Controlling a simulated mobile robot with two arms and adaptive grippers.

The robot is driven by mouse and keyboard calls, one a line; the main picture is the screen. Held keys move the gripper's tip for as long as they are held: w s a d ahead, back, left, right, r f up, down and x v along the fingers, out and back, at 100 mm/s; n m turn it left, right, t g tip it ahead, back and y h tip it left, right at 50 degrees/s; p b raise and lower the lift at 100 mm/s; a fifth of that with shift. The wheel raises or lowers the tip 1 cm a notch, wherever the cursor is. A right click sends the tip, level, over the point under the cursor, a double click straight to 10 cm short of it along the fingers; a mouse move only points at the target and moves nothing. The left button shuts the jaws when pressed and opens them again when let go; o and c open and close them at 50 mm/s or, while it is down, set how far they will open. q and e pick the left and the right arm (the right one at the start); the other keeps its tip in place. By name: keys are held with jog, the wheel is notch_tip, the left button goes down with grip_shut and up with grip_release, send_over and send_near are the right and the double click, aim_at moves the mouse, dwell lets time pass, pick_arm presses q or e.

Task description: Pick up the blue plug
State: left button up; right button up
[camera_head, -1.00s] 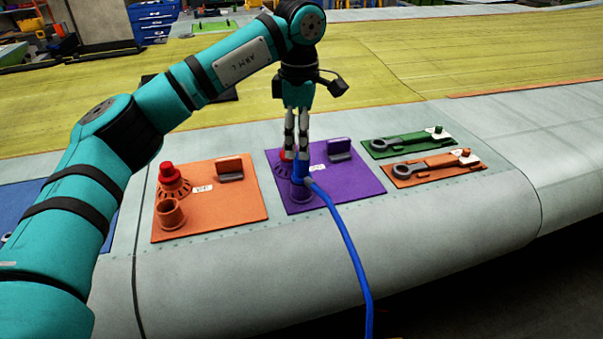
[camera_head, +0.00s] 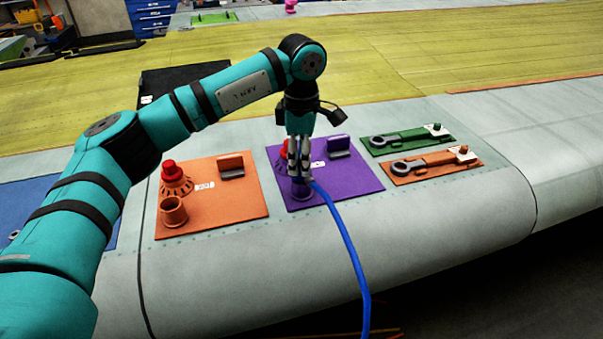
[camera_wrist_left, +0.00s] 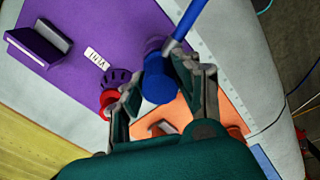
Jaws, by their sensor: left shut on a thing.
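The blue plug (camera_wrist_left: 160,84) shows between the fingers of my left gripper (camera_head: 300,174) in the left wrist view. The fingers are shut on it. In the head view the fingers hide most of the plug. Its blue cable (camera_head: 345,232) leaves toward the lower right and hangs over the front edge. The plug is at the purple round socket (camera_head: 300,189) on the purple board (camera_head: 350,189); I cannot tell whether it is seated in it. My right gripper is not in view.
A red plug on a ring stands behind the socket, close to the fingers. An orange board (camera_head: 235,213) with a red plug (camera_head: 170,172) and an empty orange cup (camera_head: 173,211) is to the left. Green (camera_head: 400,144) and orange (camera_head: 425,176) tool boards lie to the right.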

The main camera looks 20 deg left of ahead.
pick_arm(q)
jog(key=shift+c, duration=0.8)
jog(key=shift+w+r+b, duration=0.1)
jog(key=shift+r+b, duration=0.3)
jog(key=shift+r, duration=0.15)
notch_tip(320, 180, up, 2)
jog(key=shift+r+b, duration=0.1)
jog(key=shift+b, duration=0.6)
jog(key=s+r+b, duration=0.1)
jog(key=s+r, duration=0.1)
jog(key=s, duration=0.6)
jog(key=s+r+b, duration=0.1)
jog(key=s+r, duration=0.1)
jog(key=s, duration=0.6)
jog(key=shift+d+r+b, duration=0.3)
jog(key=shift+d+r, duration=0.05)
jog(key=shift+r, duration=0.05)
jog(key=shift+s, duration=0.1)
